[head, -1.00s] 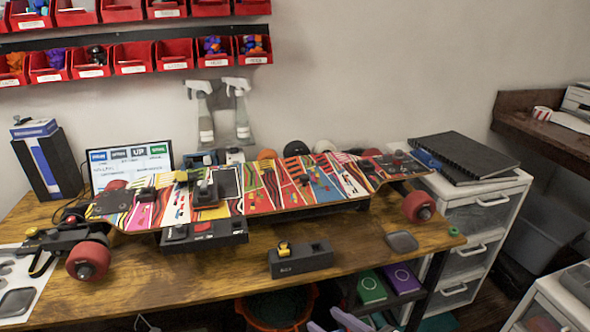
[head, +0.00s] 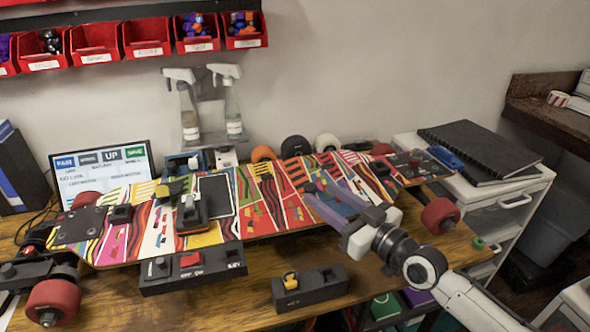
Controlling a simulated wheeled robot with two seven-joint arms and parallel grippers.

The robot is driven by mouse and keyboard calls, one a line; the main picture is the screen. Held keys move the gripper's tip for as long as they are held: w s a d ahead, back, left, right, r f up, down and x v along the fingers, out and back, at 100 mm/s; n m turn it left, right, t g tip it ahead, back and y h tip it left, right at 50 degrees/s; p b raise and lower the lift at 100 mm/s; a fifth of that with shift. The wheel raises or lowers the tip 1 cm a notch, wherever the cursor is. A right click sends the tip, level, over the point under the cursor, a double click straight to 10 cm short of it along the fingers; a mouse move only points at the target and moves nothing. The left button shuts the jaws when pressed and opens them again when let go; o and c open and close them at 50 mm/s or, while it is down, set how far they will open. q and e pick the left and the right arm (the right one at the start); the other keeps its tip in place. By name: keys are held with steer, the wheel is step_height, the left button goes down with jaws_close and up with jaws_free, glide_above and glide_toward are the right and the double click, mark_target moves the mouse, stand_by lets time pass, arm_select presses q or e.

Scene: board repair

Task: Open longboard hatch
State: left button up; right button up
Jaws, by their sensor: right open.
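The longboard (head: 258,212), with a multicoloured patterned deck and red wheels, lies across the wooden workbench. A dark rectangular panel (head: 216,193) is set in the left half of its deck; I cannot tell whether this is the hatch. A small black and orange device (head: 192,212) sits at the panel's left edge. My right gripper (head: 317,194) is open and empty. Its purple-grey fingers point up and left over the right half of the deck, hiding part of it. I cannot tell whether they touch the deck. My left gripper is out of view.
A black box with a red switch (head: 193,270) is below the board's front edge. A black key box (head: 309,288) stands on the bench front. Two spray bottles (head: 232,112), a screen (head: 103,172) and red bins (head: 197,33) are behind. A white drawer unit (head: 510,215) stands right.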

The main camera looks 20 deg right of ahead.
mark_target(299, 188)
steer(key=b+x, duration=0.1)
steer(key=x, duration=0.8)
steer(key=shift+a+r, duration=0.1)
steer(key=shift+a, duration=0.1)
jaws_close()
